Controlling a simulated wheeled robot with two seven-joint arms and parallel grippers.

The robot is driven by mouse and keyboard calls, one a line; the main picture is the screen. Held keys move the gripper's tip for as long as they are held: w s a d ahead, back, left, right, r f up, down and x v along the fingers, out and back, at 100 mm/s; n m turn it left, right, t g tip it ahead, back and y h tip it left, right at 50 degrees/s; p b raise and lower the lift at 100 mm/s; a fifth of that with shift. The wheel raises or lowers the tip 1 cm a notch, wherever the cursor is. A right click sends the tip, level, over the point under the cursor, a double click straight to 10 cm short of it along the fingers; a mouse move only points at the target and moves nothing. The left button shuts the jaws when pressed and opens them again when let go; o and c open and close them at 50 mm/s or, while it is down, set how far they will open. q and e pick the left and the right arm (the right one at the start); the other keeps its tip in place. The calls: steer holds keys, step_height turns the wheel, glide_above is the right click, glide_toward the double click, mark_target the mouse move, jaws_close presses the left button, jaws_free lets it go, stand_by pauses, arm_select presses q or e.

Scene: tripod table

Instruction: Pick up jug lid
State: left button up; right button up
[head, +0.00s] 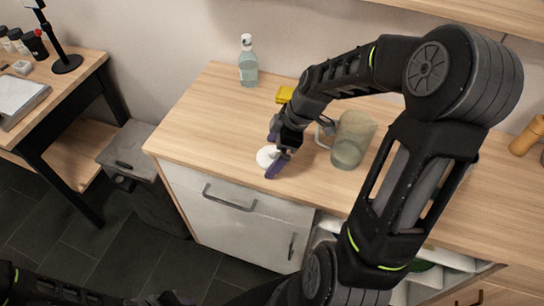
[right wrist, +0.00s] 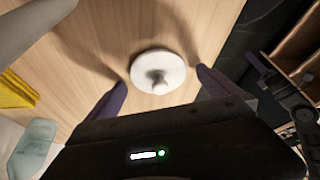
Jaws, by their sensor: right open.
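The jug lid is a white round disc with a knob on top; it lies on the wooden counter (head: 190,120) near its front edge, partly hidden by my right gripper in the head view (head: 265,157). In the right wrist view the whole jug lid (right wrist: 158,70) shows, knob towards the camera. My right gripper (head: 275,150) is open, its purple fingers on either side of the lid and apart from it in the wrist view. A clear greenish jug (head: 352,142) stands upright just right of the gripper.
A brown bottle (head: 527,135) is at far right. A grey bin (head: 130,150) stands left of the counter. The counter's left part is clear.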

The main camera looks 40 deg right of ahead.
mark_target(273, 151)
steer(key=shift+c, duration=0.3)
steer(key=c, duration=1.5)
step_height(273, 151, up, 10)
steer(key=shift+f+b, duration=0.1)
steer(key=shift+b, duration=0.4)
